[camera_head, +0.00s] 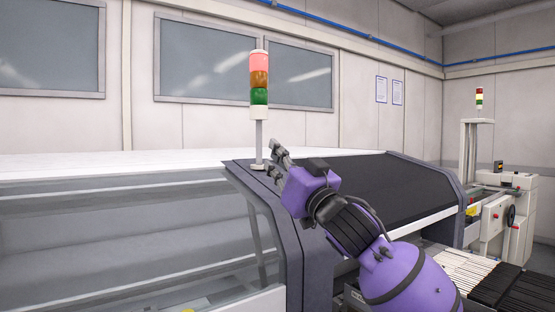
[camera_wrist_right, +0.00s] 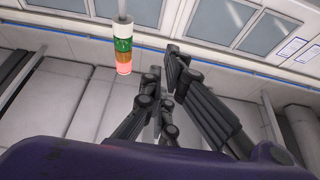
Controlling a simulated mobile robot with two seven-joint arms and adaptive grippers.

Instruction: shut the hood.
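The hood (camera_head: 110,222) is a long see-through panel with a white top, at the left in the head view. It lies low over the machine, its right end against a dark grey side frame (camera_head: 283,235); whether it is fully down I cannot tell. My right gripper (camera_head: 275,160) is above the machine's top by that side frame, close to the signal tower's foot. Its two fingers are apart with nothing between them. The right gripper also shows in the wrist view (camera_wrist_right: 163,68), pointing towards the wall. My left gripper is out of view.
A red, orange and green signal tower (camera_head: 259,80) stands right beside my right gripper. A sloping black cover (camera_head: 365,185) lies behind my right arm. Another white machine (camera_head: 500,205) stands at the far right. The air above the hood is clear.

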